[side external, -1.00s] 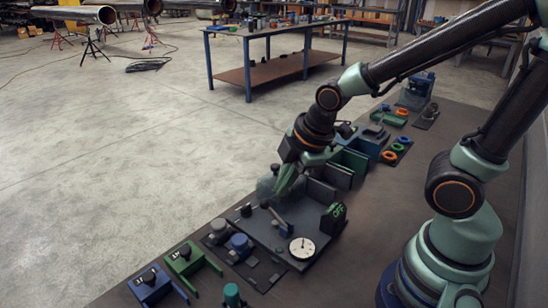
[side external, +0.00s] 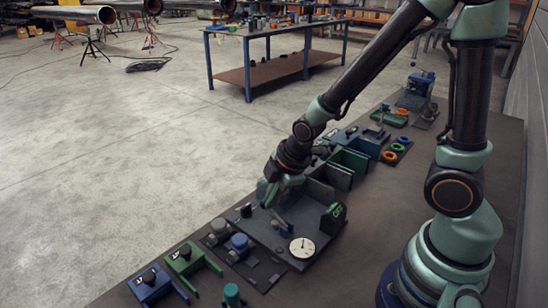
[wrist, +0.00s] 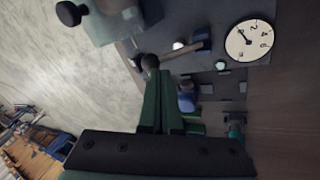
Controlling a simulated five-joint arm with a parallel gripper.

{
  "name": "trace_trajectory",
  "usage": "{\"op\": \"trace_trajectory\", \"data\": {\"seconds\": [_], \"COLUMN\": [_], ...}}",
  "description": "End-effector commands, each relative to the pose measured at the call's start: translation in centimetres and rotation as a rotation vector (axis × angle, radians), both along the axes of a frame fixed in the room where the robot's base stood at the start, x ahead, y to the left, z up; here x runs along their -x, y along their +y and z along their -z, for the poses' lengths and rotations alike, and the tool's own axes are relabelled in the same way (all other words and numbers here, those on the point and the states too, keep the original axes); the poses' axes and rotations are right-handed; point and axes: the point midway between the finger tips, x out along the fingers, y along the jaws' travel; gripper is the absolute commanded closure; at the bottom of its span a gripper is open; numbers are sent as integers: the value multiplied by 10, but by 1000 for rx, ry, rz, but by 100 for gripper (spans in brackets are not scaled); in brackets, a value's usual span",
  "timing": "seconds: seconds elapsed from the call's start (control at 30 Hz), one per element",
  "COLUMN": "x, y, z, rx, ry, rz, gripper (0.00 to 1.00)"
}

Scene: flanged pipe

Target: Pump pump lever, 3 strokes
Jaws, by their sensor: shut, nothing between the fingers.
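The pump lever (side external: 281,219) is a short bar on the dark plate, beside a white dial gauge (side external: 302,248). In the wrist view the lever (wrist: 180,53) runs from a dark ball end at the left to a dark block near the gauge (wrist: 250,40). My gripper (side external: 267,201) is low at the far left end of the lever, pointing down. In the wrist view my green gripper fingers (wrist: 152,77) are closed together, with their tips at the ball end. I cannot tell whether they touch it.
A black-and-green box (side external: 333,218) stands right of the lever. A dark knob (side external: 246,210) is to the left. Blue (side external: 150,286) and green (side external: 190,262) fixtures sit nearer the front. Upright plates (side external: 340,176) stand behind. A pale block with a black knob (wrist: 70,13) shows in the wrist view.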

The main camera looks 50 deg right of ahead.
Motion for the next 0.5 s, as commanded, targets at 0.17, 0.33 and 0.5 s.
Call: {"op": "trace_trajectory", "data": {"seconds": [0.17,0.33,0.5], "x": [0,-1,-7], "y": [0,0,0], "z": [0,0,3], "rx": [0,1,7], "ry": [0,4,69], "rz": [0,0,3], "gripper": [100,100,100]}}
